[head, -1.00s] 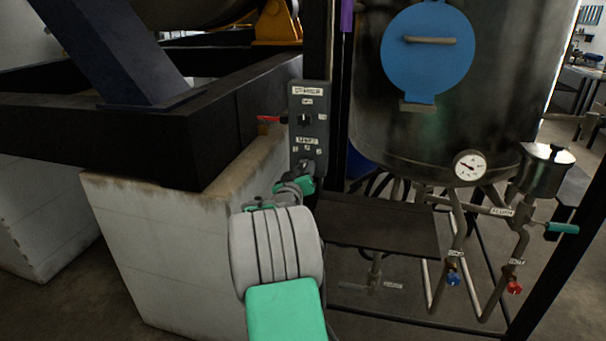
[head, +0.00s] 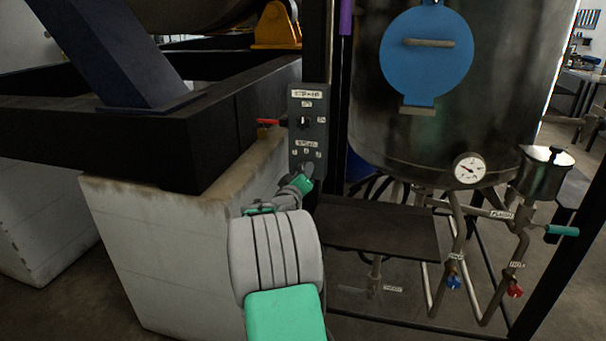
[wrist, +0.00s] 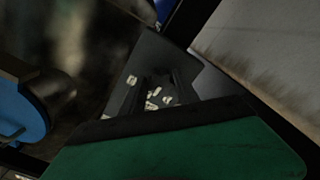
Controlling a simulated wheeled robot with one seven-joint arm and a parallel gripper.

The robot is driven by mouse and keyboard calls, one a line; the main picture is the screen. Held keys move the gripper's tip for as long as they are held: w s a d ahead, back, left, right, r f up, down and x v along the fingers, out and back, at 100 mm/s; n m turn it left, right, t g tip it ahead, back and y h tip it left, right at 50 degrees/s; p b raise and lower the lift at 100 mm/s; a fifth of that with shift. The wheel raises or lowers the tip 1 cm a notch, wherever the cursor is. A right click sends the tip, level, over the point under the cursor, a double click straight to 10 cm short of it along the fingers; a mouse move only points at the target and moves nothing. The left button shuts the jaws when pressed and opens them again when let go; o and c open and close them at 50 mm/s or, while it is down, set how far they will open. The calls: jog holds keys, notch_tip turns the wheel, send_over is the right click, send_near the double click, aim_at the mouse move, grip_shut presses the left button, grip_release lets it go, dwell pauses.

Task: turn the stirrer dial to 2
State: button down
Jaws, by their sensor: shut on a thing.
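The stirrer panel (head: 310,122) is a grey box on the dark post, with a black switch at its upper part and small labels. The dial sits at its lower part, mostly hidden behind my gripper (head: 306,174). My gripper reaches up to the panel's lower end and is shut on the dial. In the wrist view the panel (wrist: 150,62) shows, with small pale number labels around the dark fingers (wrist: 158,88). The dial's pointer cannot be read.
A steel tank (head: 480,80) with a blue round hatch (head: 428,65) stands right of the post. A red-handled lock (head: 266,124) sits just left of the panel. A pale block wall (head: 170,250) is left of my arm, and a dark shelf (head: 385,228) is to the right.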

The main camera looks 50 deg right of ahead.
jog(key=c, duration=0.9)
grip_release()
jog(key=v, duration=0.7)
jog(key=shift+s+a+b, duration=0.2)
jog(key=shift+a+b, duration=0.15)
jog(key=shift+a, duration=0.05)
